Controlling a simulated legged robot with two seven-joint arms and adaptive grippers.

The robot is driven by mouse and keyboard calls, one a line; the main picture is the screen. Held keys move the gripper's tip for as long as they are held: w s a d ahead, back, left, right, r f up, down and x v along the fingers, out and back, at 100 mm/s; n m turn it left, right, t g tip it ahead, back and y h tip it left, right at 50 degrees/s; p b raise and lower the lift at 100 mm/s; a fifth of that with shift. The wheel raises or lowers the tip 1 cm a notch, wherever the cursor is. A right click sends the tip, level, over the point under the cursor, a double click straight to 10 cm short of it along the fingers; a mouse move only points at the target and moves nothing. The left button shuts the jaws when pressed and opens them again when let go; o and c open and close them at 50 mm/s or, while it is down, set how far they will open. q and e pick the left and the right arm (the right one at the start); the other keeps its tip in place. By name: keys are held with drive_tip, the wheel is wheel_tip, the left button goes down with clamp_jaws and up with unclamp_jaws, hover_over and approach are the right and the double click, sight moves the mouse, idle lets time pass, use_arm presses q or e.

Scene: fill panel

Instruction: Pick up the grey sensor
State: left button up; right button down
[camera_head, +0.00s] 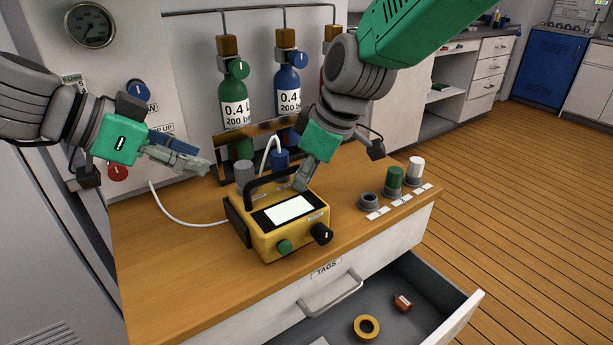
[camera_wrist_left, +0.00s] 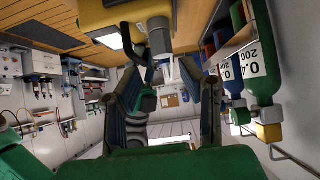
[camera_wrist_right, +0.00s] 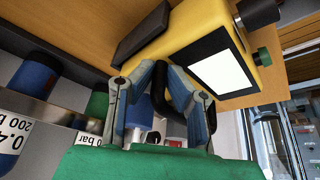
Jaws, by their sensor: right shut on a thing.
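The grey sensor (camera_head: 244,172) is a short upright cylinder at the back left of the yellow device (camera_head: 265,240). It also shows in the left wrist view (camera_wrist_left: 160,42), beside the yellow body; I cannot tell whether it is attached. My left gripper (camera_head: 207,168) is open and empty, to the left of the sensor and apart from it. My right gripper (camera_head: 299,186) is at the black handle (camera_head: 262,180) on the device's top and is shut on it. The device stands on the wooden worktop. The sensor's lower part is hidden by the device.
Gas bottles (camera_head: 233,90) line the back wall. A white hose (camera_head: 185,223) reaches the device's left side. Indicator posts (camera_head: 393,178) stand at right. An open drawer (camera_head: 390,300) is below. The front left worktop is clear.

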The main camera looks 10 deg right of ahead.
use_arm(q)
drive_tip(key=shift+a, duration=0.1)
drive_tip(key=o, duration=0.4)
drive_tip(key=w+d+r+n+t, duration=0.4)
drive_tip(key=w, duration=0.3)
drive_tip(key=r+n+g+y, duration=0.2)
drive_tip(key=n+g+y, duration=0.1)
drive_tip(key=n+y, duration=0.95)
hover_over(246, 166)
drive_tip(key=s+d, duration=0.2)
drive_tip(key=n+h, duration=0.2)
drive_tip(key=shift+m+g+y, duration=0.25)
drive_tip(key=shift+g, duration=0.05)
drive_tip(key=x, duration=0.6)
drive_tip(key=shift+s+a+f, duration=0.15)
drive_tip(key=shift+a+f, duration=0.05)
drive_tip(key=f, duration=0.3)
drive_tip(key=a+f, duration=0.1)
drive_tip(key=shift+w+f, duration=0.25)
drive_tip(key=shift+f, duration=0.1)
drive_tip(key=shift+w+f, duration=0.25)
drive_tip(key=shift+f, duration=0.25)
